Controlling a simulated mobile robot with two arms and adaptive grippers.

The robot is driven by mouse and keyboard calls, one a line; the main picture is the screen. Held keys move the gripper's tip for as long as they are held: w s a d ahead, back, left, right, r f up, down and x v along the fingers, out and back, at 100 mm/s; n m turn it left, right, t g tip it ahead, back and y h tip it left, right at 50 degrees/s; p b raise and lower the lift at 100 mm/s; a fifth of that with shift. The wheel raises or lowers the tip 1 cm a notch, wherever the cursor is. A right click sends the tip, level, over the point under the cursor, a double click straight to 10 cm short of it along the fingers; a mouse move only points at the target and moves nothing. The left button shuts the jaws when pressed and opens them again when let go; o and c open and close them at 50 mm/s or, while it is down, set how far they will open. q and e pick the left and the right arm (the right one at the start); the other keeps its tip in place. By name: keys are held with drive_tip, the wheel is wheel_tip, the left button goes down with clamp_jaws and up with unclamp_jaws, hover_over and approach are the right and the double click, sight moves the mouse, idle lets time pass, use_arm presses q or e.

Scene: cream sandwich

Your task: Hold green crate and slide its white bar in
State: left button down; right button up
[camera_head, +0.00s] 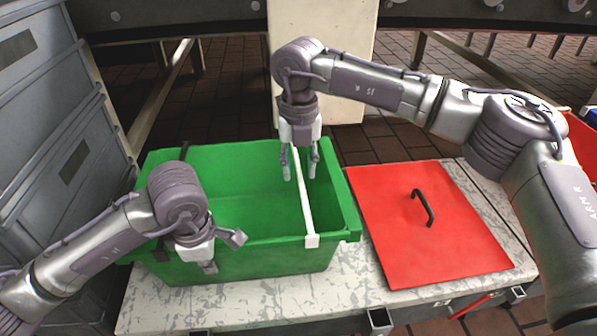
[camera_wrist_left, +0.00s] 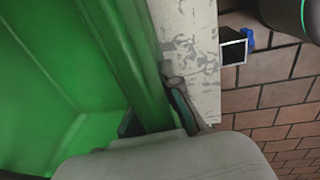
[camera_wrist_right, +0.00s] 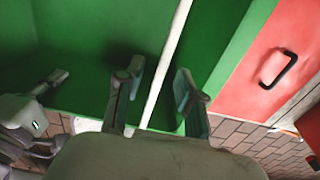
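The green crate (camera_head: 232,212) stands open on the table. Its white bar (camera_head: 304,195) lies across the top near the right end, from the back rim to the front rim. My left gripper (camera_head: 223,254) is at the crate's front rim, with one finger inside and one outside. In the left wrist view the fingers appear closed on the rim (camera_wrist_left: 135,60). My right gripper (camera_head: 300,165) points down over the bar's far part, with its fingers open on either side. In the right wrist view the bar (camera_wrist_right: 166,65) runs between the fingers with gaps on both sides.
A red lid (camera_head: 430,225) with a black handle (camera_head: 424,207) lies right of the crate on the worn white table (camera_head: 365,270). A grey panelled structure (camera_head: 55,125) stands close on the left. A red container (camera_head: 582,140) shows at the far right.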

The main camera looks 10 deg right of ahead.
use_arm(q)
drive_tip(key=shift+d, duration=0.1)
use_arm(e)
wheel_tip(320, 180, up, 10)
drive_tip(key=shift+r, duration=0.1)
use_arm(q)
drive_tip(key=c, duration=1.2)
unclamp_jaws()
drive_tip(key=shift+o, duration=0.2)
use_arm(e)
wheel_tip(320, 180, up, 6)
drive_tip(key=p, duration=0.6)
hover_over(299, 180)
use_arm(q)
wheel_tip(299, 180, up, 9)
drive_tip(key=s, duration=0.1)
use_arm(e)
drive_tip(key=shift+r, duration=0.15)
use_arm(q)
drive_tip(key=o, duration=0.6)
drive_tip(key=shift+c, duration=0.2)
